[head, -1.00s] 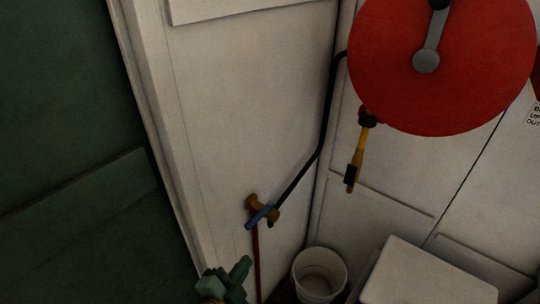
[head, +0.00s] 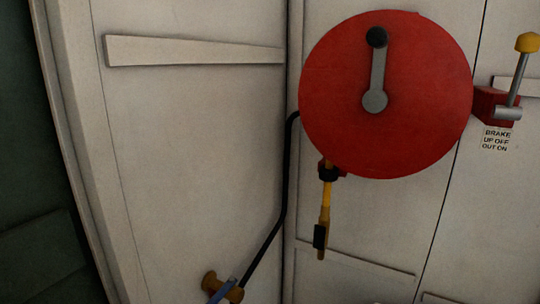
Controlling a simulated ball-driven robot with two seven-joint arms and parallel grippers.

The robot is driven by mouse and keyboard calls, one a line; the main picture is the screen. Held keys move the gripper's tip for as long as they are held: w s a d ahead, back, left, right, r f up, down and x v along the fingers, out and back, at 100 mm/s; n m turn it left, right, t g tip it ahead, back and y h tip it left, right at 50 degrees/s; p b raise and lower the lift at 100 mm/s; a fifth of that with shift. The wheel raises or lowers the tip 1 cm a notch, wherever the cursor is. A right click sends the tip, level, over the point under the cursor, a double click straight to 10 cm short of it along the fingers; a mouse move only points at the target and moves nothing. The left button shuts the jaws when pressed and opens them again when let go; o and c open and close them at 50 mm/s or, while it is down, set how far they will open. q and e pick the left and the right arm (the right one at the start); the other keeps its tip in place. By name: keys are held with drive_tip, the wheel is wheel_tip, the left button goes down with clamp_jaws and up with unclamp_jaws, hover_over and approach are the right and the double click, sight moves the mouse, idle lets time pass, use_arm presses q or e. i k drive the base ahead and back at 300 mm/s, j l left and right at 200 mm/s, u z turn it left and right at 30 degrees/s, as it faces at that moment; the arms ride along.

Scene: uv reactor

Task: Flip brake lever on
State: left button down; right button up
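The brake lever (head: 517,78) is at the right edge of the head view. It has a grey rod with a yellow knob (head: 527,43) on top and comes out of a red block (head: 490,103). The rod stands nearly upright, leaning slightly right. A label (head: 496,138) below it reads "BRAKE UP OFF OUT ON". Neither gripper shows in the head view.
A large red hose reel (head: 385,95) with a grey crank (head: 376,75) is left of the lever. A yellow nozzle (head: 325,210) hangs below it. A black hose (head: 284,190) runs down to a brass valve with blue handle (head: 222,288). White panelled walls surround them.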

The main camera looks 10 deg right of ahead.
sight(526, 43)
drive_tip(key=z, duration=1.5)
